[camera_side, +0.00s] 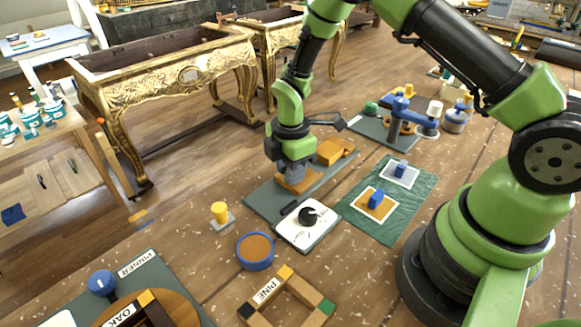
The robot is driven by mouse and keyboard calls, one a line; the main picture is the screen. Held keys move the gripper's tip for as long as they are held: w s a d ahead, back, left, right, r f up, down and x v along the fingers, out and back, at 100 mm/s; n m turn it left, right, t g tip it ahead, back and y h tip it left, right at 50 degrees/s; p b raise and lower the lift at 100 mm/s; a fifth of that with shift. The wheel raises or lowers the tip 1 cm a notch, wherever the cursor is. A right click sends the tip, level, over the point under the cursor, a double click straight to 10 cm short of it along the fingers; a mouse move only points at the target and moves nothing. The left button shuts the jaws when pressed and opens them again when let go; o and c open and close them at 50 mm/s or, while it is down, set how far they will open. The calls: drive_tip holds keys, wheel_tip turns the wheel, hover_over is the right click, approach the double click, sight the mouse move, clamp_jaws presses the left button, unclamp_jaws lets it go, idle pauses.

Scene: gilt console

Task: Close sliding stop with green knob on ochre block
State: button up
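A long grey-green board (262,202) lies on the table in the middle. On it, a low ochre-brown block (290,186) sits directly under my gripper (297,178), and a taller ochre block (332,152) stands behind it to the right. My gripper points down, with its tips at or just above the low block. The fingertips are too small and covered to tell whether they are open or hold something. I see no green knob on these blocks; one may be hidden behind my gripper. A green rounded piece (371,107) stands on another board farther back.
A white plate with a black dial (308,215) is close in front of my gripper. A yellow knob (220,211), a blue-rimmed dish (255,251) and a green mat (400,217) with blue-handled pieces surround it. A blue clamp (402,112) stands behind.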

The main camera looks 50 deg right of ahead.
clamp_jaws()
drive_tip(key=shift+d, duration=2.55)
drive_tip(key=o, duration=0.7)
unclamp_jaws()
drive_tip(key=shift+o, duration=0.2)
wheel_tip(320, 180, up, 10)
